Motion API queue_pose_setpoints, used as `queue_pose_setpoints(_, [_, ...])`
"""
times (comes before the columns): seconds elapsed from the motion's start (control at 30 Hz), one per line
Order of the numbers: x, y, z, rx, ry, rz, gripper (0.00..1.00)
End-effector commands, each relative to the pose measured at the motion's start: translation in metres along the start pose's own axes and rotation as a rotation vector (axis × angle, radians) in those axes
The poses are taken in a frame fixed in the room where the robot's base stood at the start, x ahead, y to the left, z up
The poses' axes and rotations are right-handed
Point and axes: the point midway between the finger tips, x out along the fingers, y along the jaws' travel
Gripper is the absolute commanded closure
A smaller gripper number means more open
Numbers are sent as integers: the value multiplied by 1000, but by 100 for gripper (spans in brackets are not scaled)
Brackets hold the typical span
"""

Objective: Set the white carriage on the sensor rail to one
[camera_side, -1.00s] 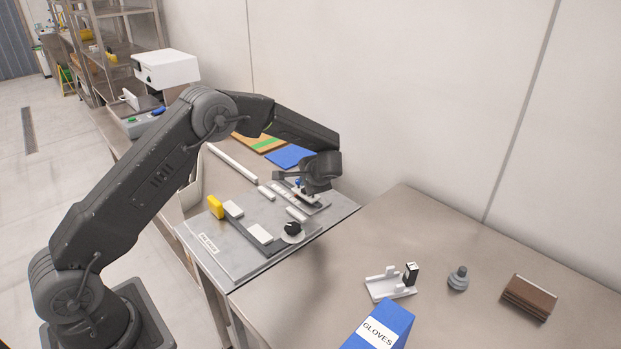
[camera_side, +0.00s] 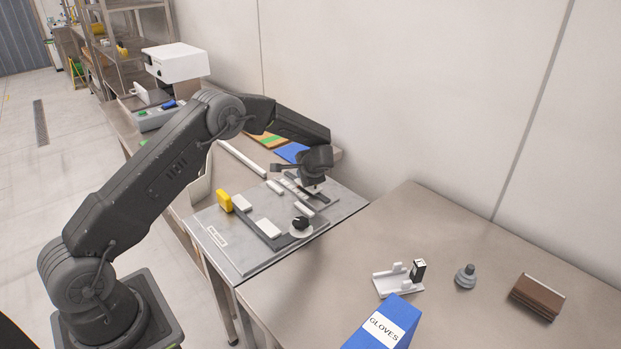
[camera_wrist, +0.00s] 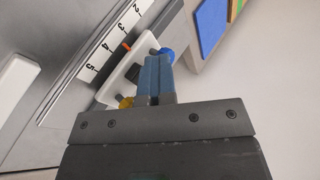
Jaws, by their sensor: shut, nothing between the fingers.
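The white carriage (camera_wrist: 112,84) sits on the sensor rail, beside a white scale strip (camera_wrist: 106,45) with the numbers 2 to 5 showing in the wrist view. An orange pointer (camera_wrist: 127,45) on it lies roughly between 3 and 4. In the side view my gripper (camera_side: 313,184) hangs over the rail and hides much of the carriage.
The grey plate (camera_side: 222,262) also bears a yellow block (camera_side: 224,201), a black knob (camera_side: 301,223) and another slider track with white blocks. A blue gloves box (camera_side: 384,326), a white holder (camera_side: 397,284) and a brown block (camera_side: 537,297) stand on the bench at right. A wall rises behind.

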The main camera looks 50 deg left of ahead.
Motion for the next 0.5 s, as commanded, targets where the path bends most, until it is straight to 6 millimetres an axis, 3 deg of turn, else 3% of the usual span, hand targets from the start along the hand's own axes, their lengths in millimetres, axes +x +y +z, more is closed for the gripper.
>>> queue_pose_setpoints(0.03, [20,-18,11,-5,-10,-13,100])
queue_pose_setpoints(0.2, [41,-38,20,-2,-7,-13,100])
queue_pose_setpoints(0.5, [46,-42,22,-1,-4,-13,100])
